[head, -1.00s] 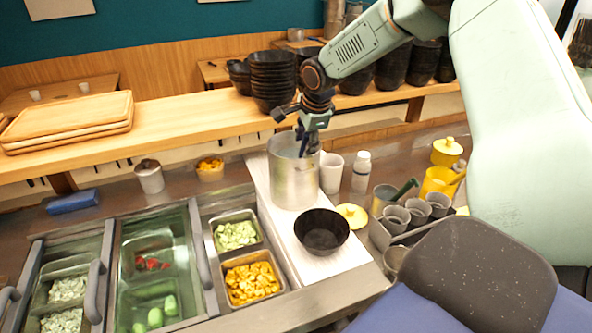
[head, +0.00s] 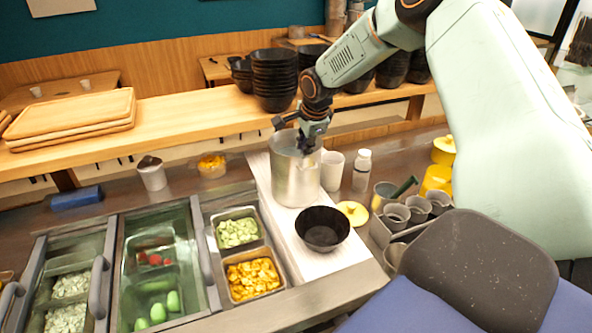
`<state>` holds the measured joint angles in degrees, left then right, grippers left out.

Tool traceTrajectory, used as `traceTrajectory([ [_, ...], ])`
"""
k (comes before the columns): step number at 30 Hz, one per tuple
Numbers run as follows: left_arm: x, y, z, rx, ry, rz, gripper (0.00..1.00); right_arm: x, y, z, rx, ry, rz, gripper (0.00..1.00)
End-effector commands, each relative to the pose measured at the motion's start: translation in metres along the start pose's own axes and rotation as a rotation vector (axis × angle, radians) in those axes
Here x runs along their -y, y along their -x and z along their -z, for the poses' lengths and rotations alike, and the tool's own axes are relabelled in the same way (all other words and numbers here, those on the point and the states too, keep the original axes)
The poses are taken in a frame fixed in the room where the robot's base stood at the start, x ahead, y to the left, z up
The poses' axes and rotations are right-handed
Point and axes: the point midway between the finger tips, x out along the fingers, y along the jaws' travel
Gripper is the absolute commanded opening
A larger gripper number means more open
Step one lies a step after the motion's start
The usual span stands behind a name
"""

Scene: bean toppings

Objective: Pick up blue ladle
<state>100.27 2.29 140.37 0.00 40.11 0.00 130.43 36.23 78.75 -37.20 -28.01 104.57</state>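My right gripper (head: 307,145) points down at the mouth of the tall metal pot (head: 296,183), over its right rim. Its fingertips are small and partly hidden by the rim, so I cannot tell if they are open or shut. No blue ladle can be made out; the inside of the pot is mostly hidden. My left gripper is not in view.
A black bowl (head: 322,229) stands in front of the pot on a white board. A white cup (head: 332,171) and a white bottle (head: 362,170) stand close on the right. Stacked black bowls (head: 273,80) are on the shelf behind. Food trays (head: 252,275) lie at front left.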

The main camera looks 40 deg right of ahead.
Motion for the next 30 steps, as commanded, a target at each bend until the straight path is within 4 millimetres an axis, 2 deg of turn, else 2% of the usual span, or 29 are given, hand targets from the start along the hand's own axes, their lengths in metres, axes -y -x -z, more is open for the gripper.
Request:
traceTrajectory([
  [3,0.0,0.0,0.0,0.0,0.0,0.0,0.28,0.001,0.001,0.001,-0.001,0.0,0.003,0.0],
  [19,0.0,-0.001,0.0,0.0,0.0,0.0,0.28,0.003,0.004,0.0,0.0,0.0,0.004,0.0],
  [23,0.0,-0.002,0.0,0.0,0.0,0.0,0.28,0.007,0.014,0.0,0.0,0.0,0.006,0.0],
  [30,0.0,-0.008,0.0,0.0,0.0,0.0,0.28,0.022,0.048,0.0,0.0,0.0,0.008,0.0],
])
